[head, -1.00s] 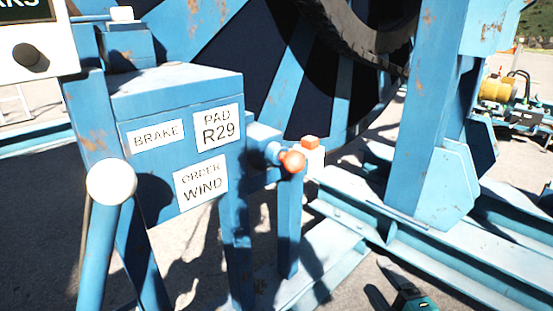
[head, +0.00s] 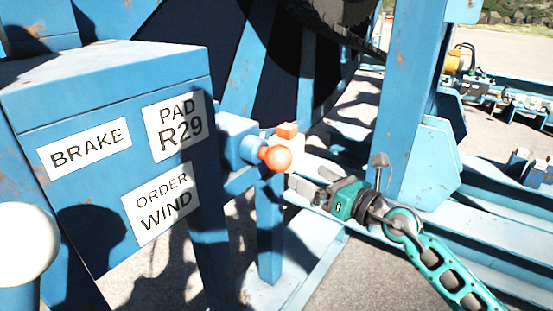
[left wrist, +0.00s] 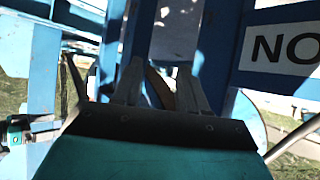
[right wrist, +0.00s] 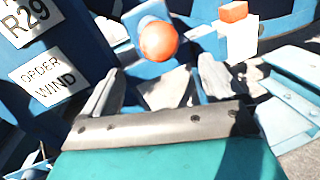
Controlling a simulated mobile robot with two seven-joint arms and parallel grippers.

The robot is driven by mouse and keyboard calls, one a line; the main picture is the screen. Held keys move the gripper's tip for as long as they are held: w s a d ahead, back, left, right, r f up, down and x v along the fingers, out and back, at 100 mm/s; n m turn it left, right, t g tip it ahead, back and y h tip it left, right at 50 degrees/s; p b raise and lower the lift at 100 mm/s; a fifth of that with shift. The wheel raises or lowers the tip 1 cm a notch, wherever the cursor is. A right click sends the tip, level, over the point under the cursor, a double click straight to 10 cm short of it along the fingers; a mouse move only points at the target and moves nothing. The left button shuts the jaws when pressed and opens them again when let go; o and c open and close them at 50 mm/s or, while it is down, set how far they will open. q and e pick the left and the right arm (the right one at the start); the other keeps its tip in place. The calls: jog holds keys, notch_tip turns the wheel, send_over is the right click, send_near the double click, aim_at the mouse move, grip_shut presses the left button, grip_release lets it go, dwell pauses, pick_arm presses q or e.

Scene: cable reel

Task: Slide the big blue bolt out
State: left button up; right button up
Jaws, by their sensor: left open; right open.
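The blue bolt (head: 251,150) sticks out of a blue housing beside the brake box, with an orange ball knob (head: 277,158) on its end. In the right wrist view the knob (right wrist: 158,41) is just beyond the fingertips, roughly in line with the gap between them. My right gripper (head: 303,185) is open and empty, a little right of and below the knob and apart from it. It also shows in the right wrist view (right wrist: 158,85). My left gripper (left wrist: 160,80) is open and empty in front of blue framework, outside the head view.
The blue brake box (head: 110,88) with white labels stands at left, a white ball-topped lever (head: 22,243) before it. A white block with an orange top (head: 287,131) sits just behind the knob. A blue upright (head: 410,100) and base rails lie to the right.

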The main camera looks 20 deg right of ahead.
aim_at(289, 166)
jog(key=b+x, duration=0.1)
jog(key=x, duration=0.8)
jog(key=shift+w, duration=0.1)
jog(key=shift+x, duration=0.85)
